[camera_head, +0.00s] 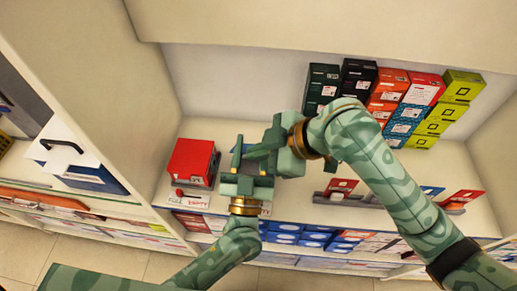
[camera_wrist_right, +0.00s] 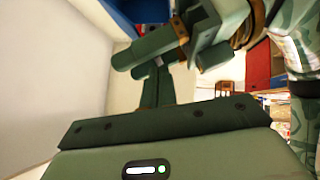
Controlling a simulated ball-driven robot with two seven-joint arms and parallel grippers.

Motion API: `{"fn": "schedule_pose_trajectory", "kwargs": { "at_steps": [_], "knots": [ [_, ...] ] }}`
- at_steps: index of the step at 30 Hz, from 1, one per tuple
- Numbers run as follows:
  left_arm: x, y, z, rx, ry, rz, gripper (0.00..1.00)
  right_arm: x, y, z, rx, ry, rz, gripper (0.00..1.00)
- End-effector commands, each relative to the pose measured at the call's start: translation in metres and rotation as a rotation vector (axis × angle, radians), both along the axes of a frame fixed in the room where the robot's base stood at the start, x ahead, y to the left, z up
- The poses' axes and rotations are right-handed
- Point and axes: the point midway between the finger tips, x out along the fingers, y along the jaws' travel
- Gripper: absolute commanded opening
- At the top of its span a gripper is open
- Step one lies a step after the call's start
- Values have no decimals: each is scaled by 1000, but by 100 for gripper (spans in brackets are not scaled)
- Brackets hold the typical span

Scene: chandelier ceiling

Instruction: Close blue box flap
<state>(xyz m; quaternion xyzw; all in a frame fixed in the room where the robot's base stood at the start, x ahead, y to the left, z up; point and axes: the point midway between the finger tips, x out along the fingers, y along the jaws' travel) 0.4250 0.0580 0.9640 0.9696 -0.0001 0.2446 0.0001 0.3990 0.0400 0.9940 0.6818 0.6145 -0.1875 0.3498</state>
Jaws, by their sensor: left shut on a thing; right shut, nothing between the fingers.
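No open blue box flap can be made out; the area under and between my grippers is hidden. My left gripper (camera_head: 239,150) comes up from below over the middle shelf, right of a red box (camera_head: 191,160). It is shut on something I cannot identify. My right gripper (camera_head: 256,151) comes in from the right, shut and empty, with its fingers close beside the left gripper's. In the right wrist view, the left gripper (camera_wrist_right: 150,52) crosses just above the right gripper's shut fingers (camera_wrist_right: 157,80); I cannot tell if they touch.
Stacked green, black, orange, red, blue and yellow boxes (camera_head: 395,100) stand at the shelf's back right. A white and blue case (camera_head: 85,160) with a black handle is at the left. A cream side wall (camera_head: 95,60) rises left.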

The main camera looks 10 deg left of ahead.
Motion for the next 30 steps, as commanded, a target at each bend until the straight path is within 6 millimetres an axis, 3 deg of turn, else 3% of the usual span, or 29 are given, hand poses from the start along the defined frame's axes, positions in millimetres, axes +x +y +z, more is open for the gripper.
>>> {"fn": "schedule_pose_trajectory", "kwargs": {
  "at_steps": [10,16,23,24,26,30],
  "knots": [
    [0,0,1,-1,-3,0,0,0,0,-2,-1,-4,0,0],
    [0,-1,2,-2,-4,-1,0,-4,-1,-17,-6,-55,0,0],
    [0,-1,4,-4,-11,-2,0,-6,-2,-21,-13,-52,1,0],
    [1,-1,5,-4,-11,-1,43,-6,-2,-21,-14,-52,2,0],
    [0,-1,4,-4,-10,-1,59,-5,-2,-21,-13,-53,0,0],
    [0,-1,2,-2,-6,-1,59,-5,-1,-19,-8,-56,0,0]
  ]
}}
